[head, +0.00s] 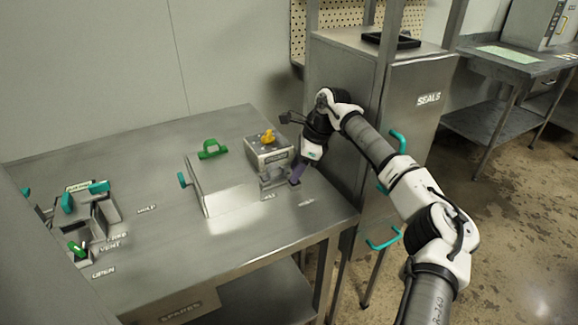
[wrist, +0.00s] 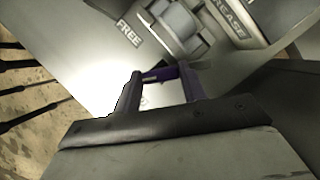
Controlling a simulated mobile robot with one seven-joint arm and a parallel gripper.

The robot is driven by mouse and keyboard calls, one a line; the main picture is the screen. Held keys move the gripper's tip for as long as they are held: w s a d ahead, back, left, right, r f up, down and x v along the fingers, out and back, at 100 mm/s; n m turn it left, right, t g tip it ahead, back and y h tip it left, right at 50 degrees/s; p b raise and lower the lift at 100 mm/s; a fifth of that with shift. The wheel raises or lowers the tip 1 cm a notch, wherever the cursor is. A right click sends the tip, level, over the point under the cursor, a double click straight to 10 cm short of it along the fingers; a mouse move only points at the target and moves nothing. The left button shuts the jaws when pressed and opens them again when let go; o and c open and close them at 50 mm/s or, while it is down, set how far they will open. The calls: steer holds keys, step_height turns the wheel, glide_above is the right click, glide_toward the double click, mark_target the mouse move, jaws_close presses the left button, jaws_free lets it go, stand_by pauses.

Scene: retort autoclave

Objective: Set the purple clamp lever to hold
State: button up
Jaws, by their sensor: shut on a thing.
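The purple clamp lever (wrist: 162,73) shows in the wrist view as a short purple piece between my fingertips. My gripper (wrist: 160,84) is shut on it. In the head view my gripper (head: 297,179) reaches down to the lever at the right side of the steel bench, in front of a small clamp block. The fingers hide most of the lever, so its exact angle cannot be told. A plate marked FREE (wrist: 129,34) lies close by at the upper left of the wrist view.
A metal box with a yellow knob (head: 268,138) stands just behind the clamp. A lidded steel box with a green handle (head: 212,149) is to the left. Teal-handled fittings (head: 98,187) stand at the far left. The SEALS cabinet (head: 412,120) rises close behind my arm.

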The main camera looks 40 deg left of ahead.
stand_by(0.4)
steer(key=o, duration=1.4)
step_height(320, 180, up, 20)
steer(key=shift+r+b, duration=0.1)
steer(key=shift+b, duration=0.25)
steer(key=shift+c, duration=0.4)
